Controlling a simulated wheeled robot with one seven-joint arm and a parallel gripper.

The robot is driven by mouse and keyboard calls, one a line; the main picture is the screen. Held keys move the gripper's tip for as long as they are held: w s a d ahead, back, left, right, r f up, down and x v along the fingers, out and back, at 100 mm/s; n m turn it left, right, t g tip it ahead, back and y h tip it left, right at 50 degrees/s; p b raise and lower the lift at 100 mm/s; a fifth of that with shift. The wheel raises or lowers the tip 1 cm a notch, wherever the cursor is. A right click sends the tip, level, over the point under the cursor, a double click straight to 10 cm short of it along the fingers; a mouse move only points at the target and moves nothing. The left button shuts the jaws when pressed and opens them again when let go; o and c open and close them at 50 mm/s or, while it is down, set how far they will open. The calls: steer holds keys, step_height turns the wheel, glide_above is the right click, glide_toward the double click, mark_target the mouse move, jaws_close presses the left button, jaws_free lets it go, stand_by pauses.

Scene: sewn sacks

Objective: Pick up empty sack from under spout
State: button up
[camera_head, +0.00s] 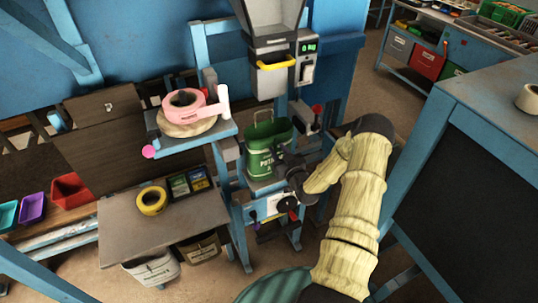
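A green sack (259,158) with pale lettering stands upright and open-topped below the spout, on a small blue-framed stand. The grey spout (270,82) hangs above it, with a yellow bar across its front. My arm, in a beige padded sleeve, reaches in from the lower right. My dark gripper (283,167) is at the right side of the sack, near its lower half, and overlaps its edge in this view. Its fingers are small and dark, so I cannot tell whether they touch or grip the sack. The inside of the sack is mostly hidden.
A small blue shelf (216,131) holding a pink tape roll (184,102) stands left of the sack. A grey-brown table (120,232) with a yellow tape roll (152,201) is at lower left. A blue-framed dark panel (475,165) stands close on the right. Bare floor (405,95) shows behind my arm.

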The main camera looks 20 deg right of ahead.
jaws_close()
steer(key=shift+r, duration=0.1)
steer(key=s+r+b, duration=0.3)
steer(key=s+b, duration=0.3)
steer(key=s, duration=1.2)
steer(key=shift+d+r+b, duration=0.15)
steer(key=shift+d+b, duration=0.15)
steer(key=shift+b, duration=0.1)
steer(key=shift+a, duration=0.1)
